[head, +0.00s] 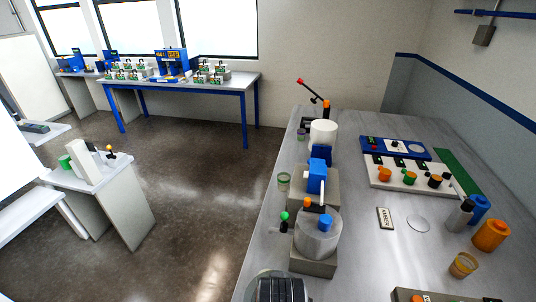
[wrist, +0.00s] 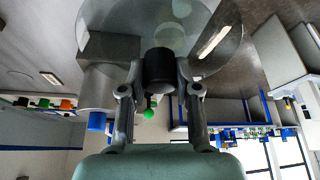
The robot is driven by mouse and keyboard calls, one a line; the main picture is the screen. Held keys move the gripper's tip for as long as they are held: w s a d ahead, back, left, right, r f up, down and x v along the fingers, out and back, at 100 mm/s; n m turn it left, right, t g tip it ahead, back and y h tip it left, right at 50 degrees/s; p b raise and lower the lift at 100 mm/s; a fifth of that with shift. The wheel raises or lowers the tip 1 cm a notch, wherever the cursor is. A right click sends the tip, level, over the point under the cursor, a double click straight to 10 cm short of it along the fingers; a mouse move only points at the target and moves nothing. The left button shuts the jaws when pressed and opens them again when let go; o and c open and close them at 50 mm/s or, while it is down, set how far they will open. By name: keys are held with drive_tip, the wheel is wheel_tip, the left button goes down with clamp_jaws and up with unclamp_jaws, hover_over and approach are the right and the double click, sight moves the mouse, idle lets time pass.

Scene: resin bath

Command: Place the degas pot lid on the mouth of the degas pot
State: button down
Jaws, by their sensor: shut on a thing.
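In the wrist view, my gripper (wrist: 159,82) is shut on the black knob of the degas pot lid (wrist: 222,45). The lid is a large clear disc, and its far part is cut off by the frame edge. A grey cylinder on a square base (head: 320,235), probably the degas pot, stands on the bench in the head view. It has blue and orange parts at its top and a green-balled lever at its left. It also shows beside my left finger in the wrist view (wrist: 97,88). Its mouth is not clear. The lid appears apart from it, though the gap is hard to judge.
Behind the cylinder stand a blue unit (head: 317,178) and a white canister (head: 323,132). Orange and blue containers (head: 491,235) stand at right. A dark ribbed part (head: 280,290) fills the bottom edge.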

drive_tip(key=shift+s+a, duration=0.15)
drive_tip(key=shift+a, duration=0.4)
drive_tip(key=shift+s+a, duration=0.15)
drive_tip(key=shift+a, duration=0.4)
wheel_tip(320, 180, up, 2)
drive_tip(key=p, duration=0.2)
drive_tip(key=shift+s+p, duration=0.1)
drive_tip(key=shift+p, duration=0.3)
drive_tip(key=w+r+p+v, duration=0.1)
drive_tip(key=p+v, duration=0.8)
drive_tip(key=p, duration=0.9)
drive_tip(key=shift+w+r, duration=0.3)
drive_tip(key=shift+w, duration=0.15)
drive_tip(key=shift+f, duration=0.1)
